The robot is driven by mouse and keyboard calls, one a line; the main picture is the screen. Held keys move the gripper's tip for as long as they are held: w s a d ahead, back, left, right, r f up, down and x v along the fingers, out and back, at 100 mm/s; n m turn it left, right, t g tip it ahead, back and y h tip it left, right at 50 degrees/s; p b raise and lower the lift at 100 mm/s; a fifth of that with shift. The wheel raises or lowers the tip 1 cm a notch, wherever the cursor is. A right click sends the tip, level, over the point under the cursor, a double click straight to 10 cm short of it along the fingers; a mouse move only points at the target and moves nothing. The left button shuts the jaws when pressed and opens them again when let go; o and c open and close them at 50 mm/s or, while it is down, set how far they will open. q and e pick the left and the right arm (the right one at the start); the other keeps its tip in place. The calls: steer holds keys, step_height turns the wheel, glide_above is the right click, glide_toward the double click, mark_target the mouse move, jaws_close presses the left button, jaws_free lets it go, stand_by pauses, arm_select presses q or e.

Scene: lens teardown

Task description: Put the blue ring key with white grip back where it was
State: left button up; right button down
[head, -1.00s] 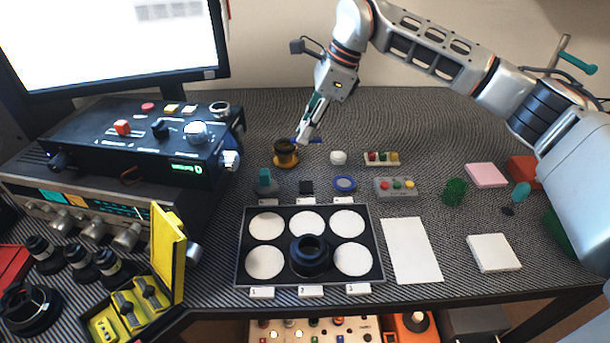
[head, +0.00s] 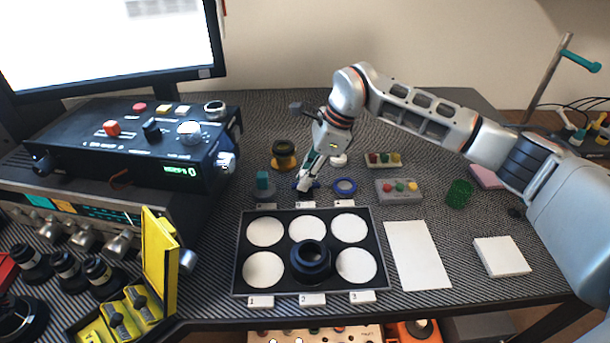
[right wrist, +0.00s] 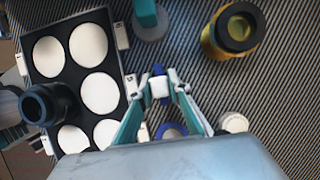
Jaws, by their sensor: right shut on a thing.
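My right gripper (head: 303,184) is shut on the blue ring key with white grip, just behind the tray in the head view. The key's blue part (head: 314,184) shows beside the fingertips. In the right wrist view, the white grip (right wrist: 159,88) sits between the fingertips, with blue (right wrist: 158,70) beyond it. I cannot tell whether the key touches the table. A separate blue ring with a pale centre (head: 344,186) lies to the right of the gripper. My left gripper is not in view.
A black tray (head: 238,270) with white round pads and a black lens part (head: 311,260) lies in front. A teal-topped part (head: 264,185) and an amber-and-black cylinder (head: 283,154) stand left of the gripper. A button box (head: 399,190) is to the right.

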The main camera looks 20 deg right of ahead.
steer(key=shift+r, duration=0.25)
steer(key=shift+f, duration=0.5)
steer(key=shift+f, duration=0.1)
steer(key=c, duration=1.9)
jaws_free()
